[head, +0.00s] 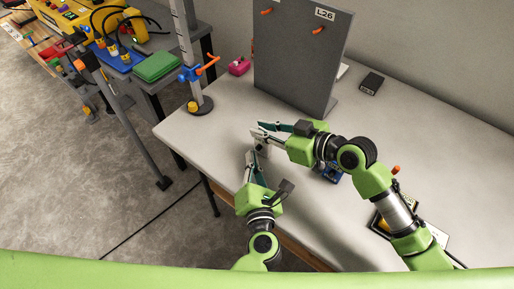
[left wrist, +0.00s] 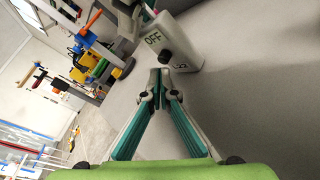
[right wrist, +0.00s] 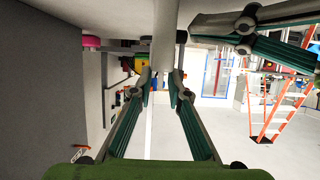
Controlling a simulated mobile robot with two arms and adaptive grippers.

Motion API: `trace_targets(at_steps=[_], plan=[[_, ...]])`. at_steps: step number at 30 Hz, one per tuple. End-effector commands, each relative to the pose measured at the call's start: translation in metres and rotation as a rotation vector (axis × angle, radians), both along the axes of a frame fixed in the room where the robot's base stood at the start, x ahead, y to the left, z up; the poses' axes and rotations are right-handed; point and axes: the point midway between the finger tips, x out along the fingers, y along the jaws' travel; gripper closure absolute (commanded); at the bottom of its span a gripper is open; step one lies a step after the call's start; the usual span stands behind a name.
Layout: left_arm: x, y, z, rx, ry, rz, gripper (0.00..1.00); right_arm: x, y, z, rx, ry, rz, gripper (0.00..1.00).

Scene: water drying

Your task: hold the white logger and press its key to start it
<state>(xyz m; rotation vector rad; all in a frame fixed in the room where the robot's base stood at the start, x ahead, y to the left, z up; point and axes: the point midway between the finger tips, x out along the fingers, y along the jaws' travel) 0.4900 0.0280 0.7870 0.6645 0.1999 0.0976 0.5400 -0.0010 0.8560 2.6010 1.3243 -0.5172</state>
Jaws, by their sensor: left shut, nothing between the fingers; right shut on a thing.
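The white logger (left wrist: 185,40) shows large in the left wrist view, with OFF on its face and a dark round key (left wrist: 165,57). My right gripper (head: 259,132) is shut on the logger and holds it above the table; the logger's pale narrow side shows in the right wrist view (right wrist: 165,35). My left gripper (left wrist: 160,73) is shut and empty, its tips just short of the key in the left wrist view. I cannot tell whether they touch. In the head view the left gripper (head: 251,154) is just below the logger, which the fingers mostly hide.
A grey panel (head: 300,60) with orange hooks and an L26 label stands behind the grippers. A stand (head: 200,103) with a blue clamp is at the table's left edge. A pink object (head: 239,66) and a black box (head: 371,83) lie farther back.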

Motion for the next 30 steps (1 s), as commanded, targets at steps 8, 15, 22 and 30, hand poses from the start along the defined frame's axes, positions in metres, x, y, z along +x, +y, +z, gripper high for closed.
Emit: trace_targets(at_steps=[8, 15, 22, 30], plan=[[0.009, -0.005, 0.014, -0.035, -0.016, 0.018, 1.00, 0.000, 0.000, 0.000, 0.001, -0.001, 0.000, 1.00], [0.002, -0.003, 0.020, -0.036, -0.015, 0.017, 1.00, 0.000, 0.000, 0.000, 0.001, -0.001, 0.000, 1.00], [-0.006, -0.004, 0.022, -0.038, -0.006, 0.010, 1.00, 0.000, 0.000, 0.000, 0.001, -0.001, 0.000, 1.00], [-0.009, -0.004, 0.022, -0.039, -0.007, 0.008, 1.00, 0.000, 0.000, 0.000, 0.001, -0.001, 0.000, 1.00]])
